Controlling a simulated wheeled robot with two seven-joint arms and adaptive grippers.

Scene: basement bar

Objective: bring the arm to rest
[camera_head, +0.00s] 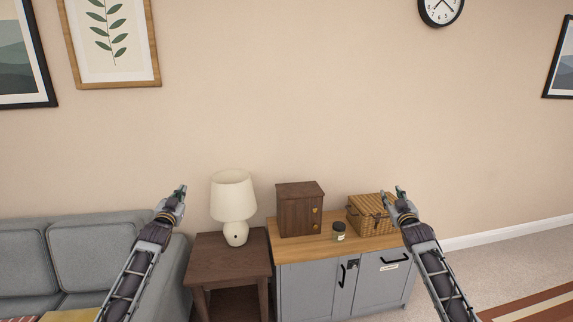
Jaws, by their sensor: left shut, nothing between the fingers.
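My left gripper (181,190) is raised in front of the wall, left of the white lamp. Its fingers are together and hold nothing. My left arm comes up from the bottom left, in front of the sofa's right end. My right gripper (393,192) is raised at the right end of the cabinet, overlapping the right side of the wicker basket (366,216) in the picture. Its two fingertips show apart with nothing seen between them. Whether it touches the basket cannot be told from this view.
A grey cabinet with a wooden top (291,238) bears a small brown wooden box (298,211), a jar (338,232) and the basket. A white lamp (233,198) stands on a dark side table (212,252). A grey sofa (80,262) is at left.

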